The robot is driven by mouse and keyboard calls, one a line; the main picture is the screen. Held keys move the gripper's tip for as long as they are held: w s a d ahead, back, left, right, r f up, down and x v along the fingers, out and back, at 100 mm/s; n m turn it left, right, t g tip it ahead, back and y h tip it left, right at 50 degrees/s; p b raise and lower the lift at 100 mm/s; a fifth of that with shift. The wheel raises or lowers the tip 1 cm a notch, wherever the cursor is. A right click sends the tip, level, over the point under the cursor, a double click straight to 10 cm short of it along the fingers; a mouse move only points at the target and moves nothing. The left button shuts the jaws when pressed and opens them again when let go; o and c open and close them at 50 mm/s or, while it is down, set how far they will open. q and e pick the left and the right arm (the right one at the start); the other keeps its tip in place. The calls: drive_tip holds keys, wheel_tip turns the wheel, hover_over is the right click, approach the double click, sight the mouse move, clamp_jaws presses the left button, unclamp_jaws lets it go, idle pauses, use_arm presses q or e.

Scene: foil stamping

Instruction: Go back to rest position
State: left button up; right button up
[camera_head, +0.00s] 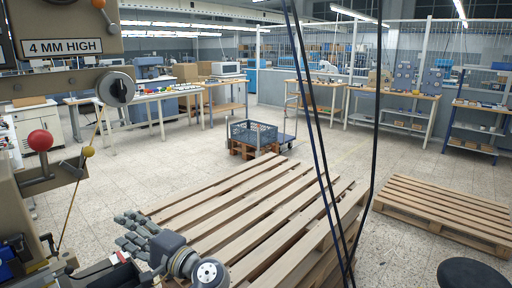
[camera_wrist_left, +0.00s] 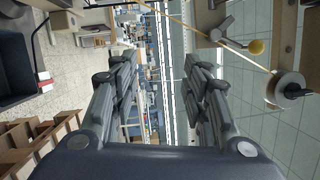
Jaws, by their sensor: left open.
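My left gripper (camera_head: 128,232) is open and empty at the lower left of the head view, in front of the wooden pallet stack and to the right of the foil stamping machine (camera_head: 75,80). In the left wrist view my left gripper (camera_wrist_left: 158,85) shows its two grey fingers spread wide, with only the distant room between them. The machine carries a "4 MM HIGH" label, a black knob, a red ball handle (camera_head: 40,140) and a yellow ball (camera_head: 88,152) on a thin rod. My right gripper is in neither view.
The slatted pallet stack (camera_head: 250,205) fills the middle foreground, with another pallet (camera_head: 445,205) at right. A blue-grey crate (camera_head: 253,133) stands behind. Dark cables (camera_head: 318,150) hang in front. Tiled floor is open beyond.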

use_arm(q)
drive_tip(key=s+f+n+g+h, duration=0.1)
drive_tip(key=s+f+h, duration=0.45)
drive_tip(key=f, duration=0.55)
drive_tip(key=s+f+n+g+h, duration=0.1)
drive_tip(key=s+f+h, duration=0.3)
drive_tip(key=s+f, duration=0.55)
drive_tip(key=s+d+f+n+g+h, duration=0.1)
drive_tip(key=s+d+f+h, duration=0.35)
drive_tip(key=s, duration=0.35)
drive_tip(key=s+d+f+n+g+h, duration=0.1)
drive_tip(key=s+d+f+h, duration=0.4)
drive_tip(key=s, duration=0.4)
wheel_tip(320, 180, down, 27)
drive_tip(key=s+d+g+y, duration=0.1)
drive_tip(key=s+g, duration=0.1)
drive_tip(key=s, duration=0.1)
drive_tip(key=s+a+f, duration=0.2)
drive_tip(key=s+f, duration=1.2)
drive_tip(key=s, duration=0.1)
drive_tip(key=shift+s+a+f+g, duration=0.15)
drive_tip(key=shift+s+a+g, duration=0.1)
drive_tip(key=shift+s+g, duration=0.15)
